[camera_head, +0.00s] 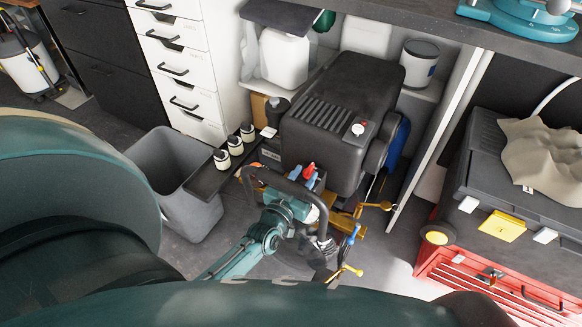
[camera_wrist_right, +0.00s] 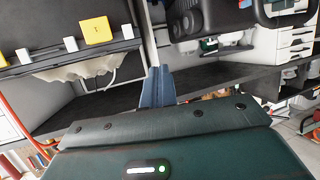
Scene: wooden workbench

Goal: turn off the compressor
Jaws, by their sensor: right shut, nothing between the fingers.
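A black body, probably the compressor, shows at the top of that view (camera_wrist_right: 205,20).
Brass fittings (camera_head: 384,206) stick out at the near right. A grey bin (camera_head: 170,165) and a dark tray with white-topped bottles stand left. A black toolbox (camera_head: 490,190) on a red cabinet (camera_head: 510,285) stands right. The bench (camera_head: 420,32) overhangs behind.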

